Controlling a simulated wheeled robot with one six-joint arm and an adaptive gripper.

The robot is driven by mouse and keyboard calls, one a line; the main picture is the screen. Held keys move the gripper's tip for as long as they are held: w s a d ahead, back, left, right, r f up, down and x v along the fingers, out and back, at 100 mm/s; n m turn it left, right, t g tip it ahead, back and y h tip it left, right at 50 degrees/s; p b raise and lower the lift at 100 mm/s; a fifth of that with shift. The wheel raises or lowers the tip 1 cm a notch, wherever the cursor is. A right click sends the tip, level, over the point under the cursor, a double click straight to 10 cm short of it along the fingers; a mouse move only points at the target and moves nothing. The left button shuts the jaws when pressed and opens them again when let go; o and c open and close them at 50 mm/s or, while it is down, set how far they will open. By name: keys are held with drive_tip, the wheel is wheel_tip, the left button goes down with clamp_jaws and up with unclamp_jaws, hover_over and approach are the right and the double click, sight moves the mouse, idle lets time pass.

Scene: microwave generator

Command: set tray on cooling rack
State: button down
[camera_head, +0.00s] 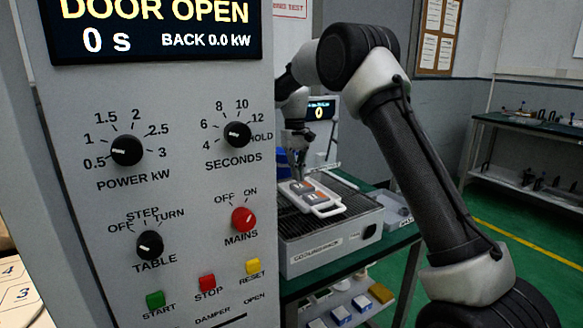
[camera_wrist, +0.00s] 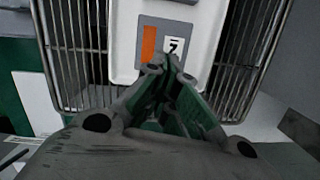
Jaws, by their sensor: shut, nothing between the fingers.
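The white tray (camera_head: 325,207) lies on the dark slatted top of the cooling rack (camera_head: 290,196), a grey box-shaped unit, in the head view. It carries flat grey and orange pieces. In the wrist view the tray (camera_wrist: 205,45) rests across the metal bars of the rack (camera_wrist: 85,40), and an orange and grey piece marked 7 shows on it. My gripper (camera_wrist: 168,68) is shut and empty, with its fingertips over the tray's near part. In the head view my gripper (camera_head: 299,172) is small, just above the tray's far end. I cannot tell whether the fingertips touch the tray.
A large control panel (camera_head: 190,180) fills the left of the head view and reads DOOR OPEN, 0 s. The rack stands on a green-topped bench (camera_head: 395,245) with small items on a shelf below. Another bench (camera_head: 530,125) stands at the far right, with open green floor before it.

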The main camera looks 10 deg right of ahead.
drive_tip(key=w, duration=0.5)
drive_tip(key=shift+w+a, duration=0.35)
drive_tip(key=shift+a, duration=0.05)
drive_tip(key=s+d+r+t, duration=0.2)
drive_tip(key=s+d+r, duration=0.5)
drive_tip(key=s, duration=0.4)
drive_tip(key=s+d+r+t, duration=0.1)
drive_tip(key=s+d+r, duration=0.3)
drive_tip(key=s+r, duration=0.65)
drive_tip(key=s+d+f+t, duration=0.1)
drive_tip(key=s+d+f, duration=0.1)
drive_tip(key=s, duration=0.6)
drive_tip(key=s+d+f+m+t, duration=0.1)
drive_tip(key=s+d+f, duration=0.1)
drive_tip(key=s, duration=0.7)
drive_tip(key=s+d+f+t, duration=0.1)
drive_tip(key=s+f, duration=0.3)
drive_tip(key=s, duration=0.4)
drive_tip(key=shift+s+d+m, duration=0.2)
drive_tip(key=shift+d+m, duration=0.1)
drive_tip(key=shift+d, duration=0.25)
